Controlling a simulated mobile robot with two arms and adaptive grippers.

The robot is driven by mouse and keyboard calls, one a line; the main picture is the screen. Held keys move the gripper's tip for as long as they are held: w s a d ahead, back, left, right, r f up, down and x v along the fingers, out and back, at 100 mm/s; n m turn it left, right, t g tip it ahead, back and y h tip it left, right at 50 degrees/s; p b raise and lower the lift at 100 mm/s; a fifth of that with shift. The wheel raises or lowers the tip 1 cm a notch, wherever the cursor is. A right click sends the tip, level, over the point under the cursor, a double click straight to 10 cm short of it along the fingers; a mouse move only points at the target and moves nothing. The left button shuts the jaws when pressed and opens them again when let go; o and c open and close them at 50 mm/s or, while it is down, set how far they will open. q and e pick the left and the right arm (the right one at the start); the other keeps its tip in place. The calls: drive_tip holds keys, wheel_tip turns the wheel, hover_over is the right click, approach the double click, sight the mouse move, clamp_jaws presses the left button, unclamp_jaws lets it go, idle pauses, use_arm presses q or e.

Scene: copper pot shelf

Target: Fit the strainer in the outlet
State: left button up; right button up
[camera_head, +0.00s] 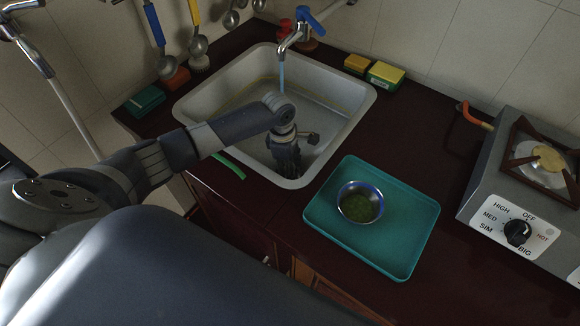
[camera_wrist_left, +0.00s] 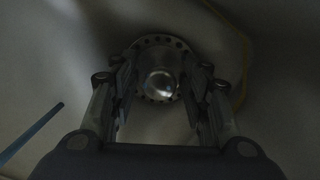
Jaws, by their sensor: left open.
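My left gripper (camera_head: 288,165) reaches down into the metal sink (camera_head: 223,98), and its fingertips are hard to make out in the head view. In the left wrist view the gripper (camera_wrist_left: 162,70) is open, with one finger on each side of the strainer (camera_wrist_left: 158,42). The strainer is a round metal disc with a ring of holes and a shiny knob in the middle. The knob lies between the fingers, with gaps on both sides. The outlet is not seen apart from the strainer, so I cannot tell whether the strainer sits in it. My right gripper is not in view.
A tap (camera_head: 292,38) with a blue lever runs water into the sink. A teal tray (camera_head: 408,240) holds a metal bowl (camera_head: 360,203) right of the sink. Sponges (camera_head: 385,75) lie behind it. A stove (camera_head: 490,185) stands at the right. Utensils hang at the back left.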

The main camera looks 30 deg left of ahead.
use_arm(q)
drive_tip(key=shift+f+b, duration=0.25)
drive_tip(key=shift+b, duration=0.35)
drive_tip(key=shift+f+b, duration=0.1)
drive_tip(key=shift+b, duration=0.5)
wheel_tip(320, 180, up, 11)
drive_tip(key=shift+s+a+r+p, duration=0.15)
drive_tip(key=shift+a+r+p, duration=0.05)
drive_tip(key=shift+a+p, duration=0.25)
